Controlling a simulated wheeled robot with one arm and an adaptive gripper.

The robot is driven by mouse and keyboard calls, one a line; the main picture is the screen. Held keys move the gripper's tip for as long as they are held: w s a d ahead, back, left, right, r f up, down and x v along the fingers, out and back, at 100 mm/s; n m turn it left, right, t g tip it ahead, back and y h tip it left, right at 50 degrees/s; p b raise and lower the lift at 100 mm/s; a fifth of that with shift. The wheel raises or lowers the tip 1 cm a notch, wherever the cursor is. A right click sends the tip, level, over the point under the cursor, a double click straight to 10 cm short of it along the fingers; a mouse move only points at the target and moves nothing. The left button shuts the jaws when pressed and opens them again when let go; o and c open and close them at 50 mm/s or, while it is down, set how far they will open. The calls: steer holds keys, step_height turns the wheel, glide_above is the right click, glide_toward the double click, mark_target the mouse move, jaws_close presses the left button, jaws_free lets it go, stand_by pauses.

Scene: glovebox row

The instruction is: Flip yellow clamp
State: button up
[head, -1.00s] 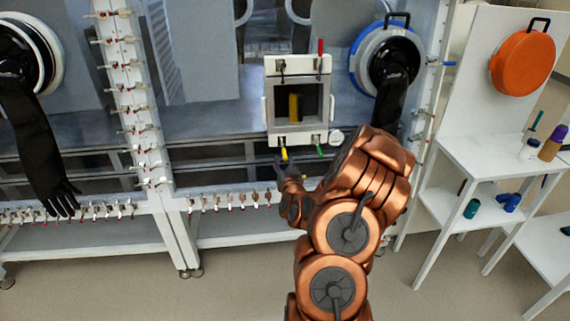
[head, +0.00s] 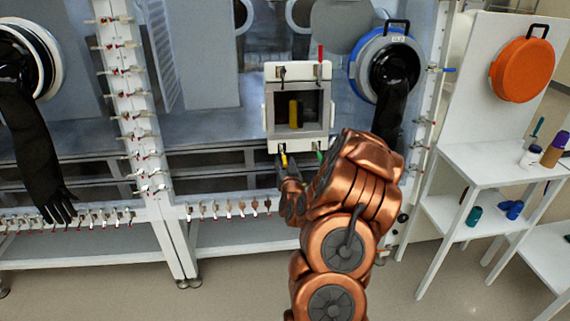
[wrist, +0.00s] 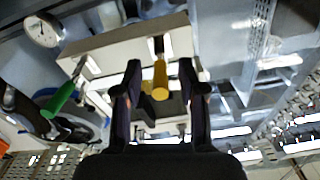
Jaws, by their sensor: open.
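The yellow clamp (head: 284,160) is at the lower left corner of the white box frame (head: 299,140) on the glovebox front. In the wrist view the yellow clamp handle (wrist: 160,80) lies between the two dark fingers of my gripper (wrist: 163,90). The fingers stand apart on either side of it, and I cannot tell whether either touches it. In the head view my gripper (head: 284,174) is just below the clamp, partly hidden by my arm.
A green clamp handle (wrist: 62,98) is left of my gripper in the wrist view. A red-handled clamp (head: 320,54) is at the frame's top right. A yellow object (head: 293,112) stands inside the box. A black glove (head: 388,110) hangs to the right, near my arm.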

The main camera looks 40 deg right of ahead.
jaws_close()
stand_by(0.6)
